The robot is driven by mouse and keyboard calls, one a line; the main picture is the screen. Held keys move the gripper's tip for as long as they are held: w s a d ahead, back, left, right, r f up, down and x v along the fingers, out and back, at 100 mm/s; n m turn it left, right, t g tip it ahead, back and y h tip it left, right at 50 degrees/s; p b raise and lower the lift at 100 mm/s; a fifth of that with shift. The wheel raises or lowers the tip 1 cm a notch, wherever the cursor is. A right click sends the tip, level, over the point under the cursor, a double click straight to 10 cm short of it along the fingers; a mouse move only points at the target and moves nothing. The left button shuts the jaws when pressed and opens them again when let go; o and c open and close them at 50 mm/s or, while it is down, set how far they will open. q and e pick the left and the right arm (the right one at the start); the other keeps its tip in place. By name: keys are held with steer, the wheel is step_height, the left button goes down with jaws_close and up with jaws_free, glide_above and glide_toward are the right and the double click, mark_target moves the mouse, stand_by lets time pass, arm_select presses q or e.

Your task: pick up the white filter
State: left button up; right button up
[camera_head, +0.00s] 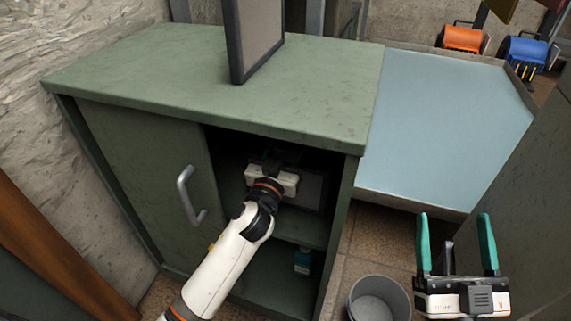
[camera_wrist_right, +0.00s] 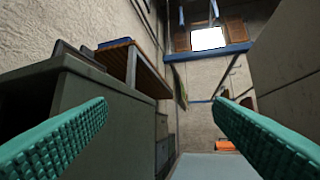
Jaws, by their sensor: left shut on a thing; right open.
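My left gripper (camera_head: 272,170) reaches into the open right side of the green cabinet (camera_head: 130,150), at its upper shelf. It is shut on what looks like a dark-framed grey panel (camera_head: 311,190) standing there; the wrist and the shadow hide its fingertips and much of the panel. In this shade I cannot tell whether the panel is the white filter. A similar dark-framed panel (camera_head: 262,38) with a pale grey-beige face stands upright on the cabinet top. My right gripper (camera_head: 454,220) is open and empty at the lower right; its teal fingers also show apart in the right wrist view (camera_wrist_right: 160,110).
A grey bucket (camera_head: 378,300) stands on the floor between the cabinet and my right gripper. A pale blue tray-like surface (camera_head: 440,125) lies behind, with an orange tool (camera_head: 462,38) and a blue tool (camera_head: 526,52) beyond. A small teal-and-white item (camera_head: 303,260) sits low in the cabinet.

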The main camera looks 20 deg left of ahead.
arm_select(q)
steer(key=shift+r, duration=0.15)
steer(key=shift+r, duration=0.15)
step_height(320, 180, up, 5)
steer(key=p, duration=0.2)
steer(key=shift+p, duration=0.4)
step_height(320, 180, up, 4)
steer(key=shift+p, duration=0.9)
steer(key=shift+r, duration=0.25)
arm_select(e)
steer(key=s+d+f+g+h, duration=0.1)
steer(key=f+g+h, duration=0.1)
steer(key=f+g, duration=0.4)
steer(key=s+d+f+g+h, duration=0.2)
steer(key=f+g, duration=0.4)
steer(key=f, duration=0.4)
steer(key=shift+d+f+m+g, duration=0.25)
steer(key=shift+m+g, duration=0.05)
steer(key=shift+g, duration=0.1)
steer(key=shift+w, duration=0.1)
